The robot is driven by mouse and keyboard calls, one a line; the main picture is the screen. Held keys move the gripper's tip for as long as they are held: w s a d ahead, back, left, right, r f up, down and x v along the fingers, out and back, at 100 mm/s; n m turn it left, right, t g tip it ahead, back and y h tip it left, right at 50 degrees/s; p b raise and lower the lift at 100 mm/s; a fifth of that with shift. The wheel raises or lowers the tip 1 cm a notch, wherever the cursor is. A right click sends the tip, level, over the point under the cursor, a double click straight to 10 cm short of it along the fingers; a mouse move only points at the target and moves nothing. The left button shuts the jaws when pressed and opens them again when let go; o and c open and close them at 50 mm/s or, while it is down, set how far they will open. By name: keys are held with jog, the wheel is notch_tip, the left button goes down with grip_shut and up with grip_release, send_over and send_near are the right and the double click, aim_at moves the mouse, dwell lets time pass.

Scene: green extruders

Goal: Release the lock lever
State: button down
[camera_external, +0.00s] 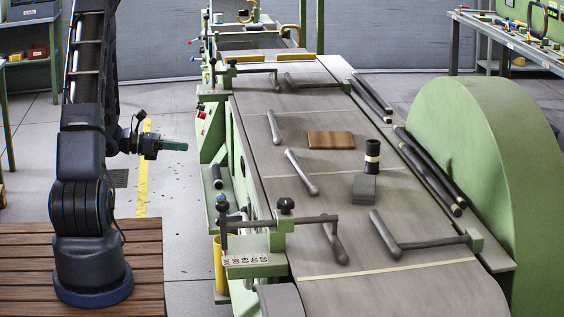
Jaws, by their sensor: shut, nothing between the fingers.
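My gripper (176,146) has green fingers and points right, toward the left side of the green machine (214,139). It is shut and empty, apart from the machine. I cannot tell for sure which part is the lock lever. A small red-tipped part (202,115) sticks out of the machine's left side.
The grey machine bed (330,190) carries several grey rods, a wooden block (331,140), a black cylinder (372,155) and a grey block (364,187). A large green rounded housing (480,150) stands at right. Floor is open between my arm and the machine; a yellow cylinder (219,262) is below the scale plate.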

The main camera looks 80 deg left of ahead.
notch_tip(320, 180, down, 30)
jog(key=shift+r, duration=0.15)
dwell(0.4)
jog(key=w+f, duration=0.2)
jog(key=w, duration=0.8)
jog(key=shift+s+r, duration=0.25)
jog(key=shift+r, duration=0.9)
jog(key=shift+s+r, duration=0.2)
jog(key=shift+r, duration=0.9)
